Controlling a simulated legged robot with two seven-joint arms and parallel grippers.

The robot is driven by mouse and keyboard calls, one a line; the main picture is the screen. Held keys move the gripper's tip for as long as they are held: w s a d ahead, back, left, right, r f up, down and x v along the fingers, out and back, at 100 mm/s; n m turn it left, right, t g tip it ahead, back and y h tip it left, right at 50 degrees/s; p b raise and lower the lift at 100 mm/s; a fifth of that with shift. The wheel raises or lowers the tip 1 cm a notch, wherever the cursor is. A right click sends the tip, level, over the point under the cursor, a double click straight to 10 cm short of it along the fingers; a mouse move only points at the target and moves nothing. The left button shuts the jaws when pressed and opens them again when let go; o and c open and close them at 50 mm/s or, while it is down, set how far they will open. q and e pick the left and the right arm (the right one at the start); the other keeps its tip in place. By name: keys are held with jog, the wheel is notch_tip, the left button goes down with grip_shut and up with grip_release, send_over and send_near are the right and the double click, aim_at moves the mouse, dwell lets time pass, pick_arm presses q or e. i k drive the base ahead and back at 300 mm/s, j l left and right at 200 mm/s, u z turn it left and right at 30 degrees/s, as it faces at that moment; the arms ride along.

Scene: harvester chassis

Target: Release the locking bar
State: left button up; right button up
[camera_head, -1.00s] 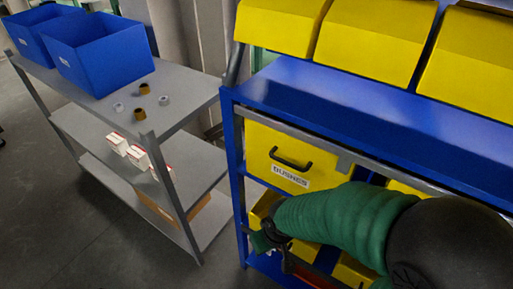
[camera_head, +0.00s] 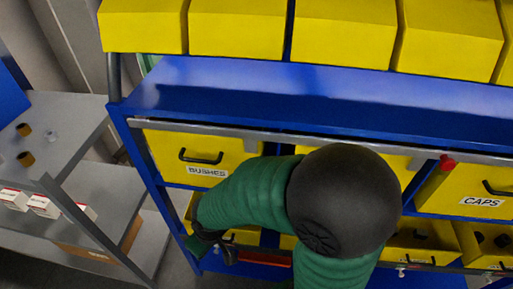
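The grey locking bar (camera_head: 285,137) runs along the blue rack's front, just above the yellow drawers. A red knob (camera_head: 447,162) sits at the bar, at right. One arm of mine shows, with a black elbow and green forearm; it comes in from the lower right half, so I take it as my right. The forearm crosses in front of the middle drawers and hides part of them. My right gripper (camera_head: 208,246) is small and dark at the lower left, well below the bar and apart from it. Its finger opening is unclear. My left gripper is not in view.
Drawers labelled BUSHES (camera_head: 225,152) and CAPS (camera_head: 460,190) have black handles. Yellow bins (camera_head: 340,33) line the rack's top. Lower yellow bins (camera_head: 418,243) and a red object (camera_head: 265,257) sit below. A grey shelf cart (camera_head: 75,125) stands at left, with a floor gap between.

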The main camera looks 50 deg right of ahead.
aim_at(448, 159)
jog(key=z, duration=3.2)
jog(key=k, duration=0.1)
